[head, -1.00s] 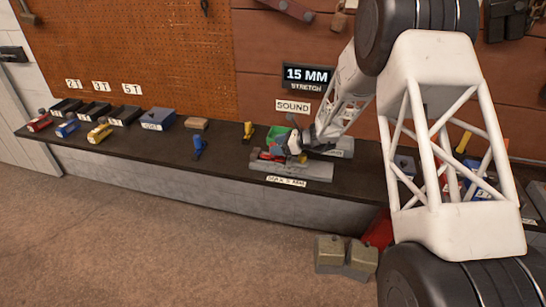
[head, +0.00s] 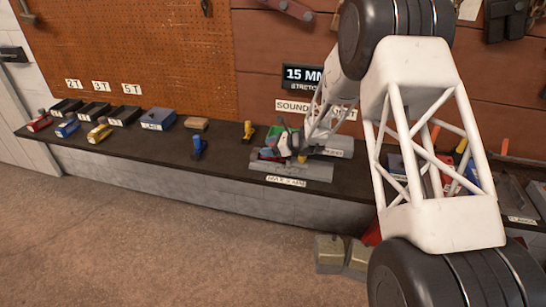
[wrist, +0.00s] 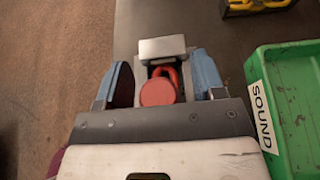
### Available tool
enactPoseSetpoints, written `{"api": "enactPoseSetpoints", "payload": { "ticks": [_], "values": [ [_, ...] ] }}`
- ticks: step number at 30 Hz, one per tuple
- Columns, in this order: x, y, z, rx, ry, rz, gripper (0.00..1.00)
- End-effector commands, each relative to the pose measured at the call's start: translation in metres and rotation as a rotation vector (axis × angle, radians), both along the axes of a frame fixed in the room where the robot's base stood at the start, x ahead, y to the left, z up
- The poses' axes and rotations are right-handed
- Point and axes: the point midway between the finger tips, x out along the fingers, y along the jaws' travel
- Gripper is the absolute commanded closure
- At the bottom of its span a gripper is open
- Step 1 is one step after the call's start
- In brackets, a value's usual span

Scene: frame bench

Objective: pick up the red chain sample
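The red chain sample (wrist: 160,88) shows in the wrist view as a red round end with a red link behind it. It lies between the two blue fingers of my gripper (wrist: 162,82), with a visible gap on each side. My gripper is open around it. In the head view my gripper (head: 284,147) is low over the grey bench fixture (head: 292,172). It mostly hides the sample there, with only a little red showing to its left. I cannot tell from these views how far down the fingers reach.
A green tray labelled SOUND (wrist: 288,112) stands close to the right of my gripper in the wrist view. A pale metal block (wrist: 162,48) sits just beyond the sample.

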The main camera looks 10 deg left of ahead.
Motion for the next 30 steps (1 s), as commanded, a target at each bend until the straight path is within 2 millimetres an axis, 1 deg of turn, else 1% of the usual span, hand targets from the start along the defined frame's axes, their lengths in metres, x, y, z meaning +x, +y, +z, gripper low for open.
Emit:
{"api": "enactPoseSetpoints", "payload": {
  "ticks": [1, 2, 9, 12, 19, 23, 26, 30],
  "values": [
    [0.0, 0.0, 0.0, 0.0, 0.0, 0.0, 0.44],
    [0.0, 0.0, 0.0, 0.0, 0.0, 0.0, 0.49],
    [0.0, 0.0, 0.0, 0.0, 0.0, 0.0, 0.86],
    [0.0, 0.0, 0.001, 0.0, -0.001, 0.0, 1.0],
    [0.0, 0.0, 0.001, 0.0, -0.001, 0.0, 1.0],
    [0.0, 0.0, 0.005, 0.001, -0.002, 0.0, 1.0],
    [0.001, 0.0, 0.012, 0.001, -0.002, 0.0, 1.0],
    [0.001, 0.0, 0.028, 0.002, -0.003, 0.0, 1.0]
  ]
}}
